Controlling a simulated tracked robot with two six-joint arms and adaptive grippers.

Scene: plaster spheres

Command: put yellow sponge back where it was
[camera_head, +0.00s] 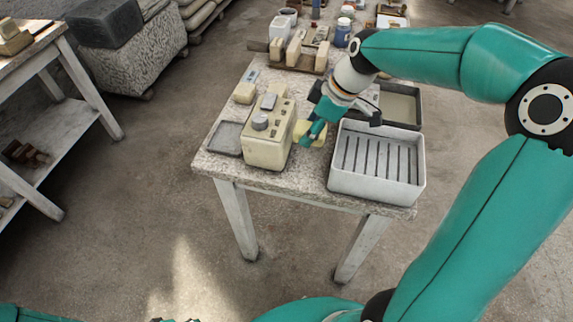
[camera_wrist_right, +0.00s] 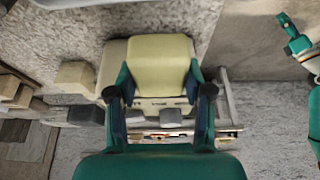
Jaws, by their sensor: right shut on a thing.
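The yellow sponge (camera_head: 301,130) is a pale yellow block beside the right side of a cream box-shaped device (camera_head: 267,150) on the stone-topped table (camera_head: 222,168). My right gripper (camera_head: 314,132) is shut on the sponge, reaching down from the upper right. In the right wrist view the sponge (camera_wrist_right: 160,62) sits between both fingers, with the device partly hidden behind it. I cannot tell whether the sponge touches the device or the tabletop. Only small teal and dark parts of my left arm show at the bottom edge of the head view; its jaws cannot be made out.
A white slatted tray (camera_head: 376,185) stands right of my right gripper, with a dark-rimmed tray (camera_head: 400,105) behind it. A small grey tray (camera_head: 226,138) and a small cream block (camera_head: 244,93) lie left of the device. A wooden holder (camera_head: 298,62) and several jars stand farther back.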

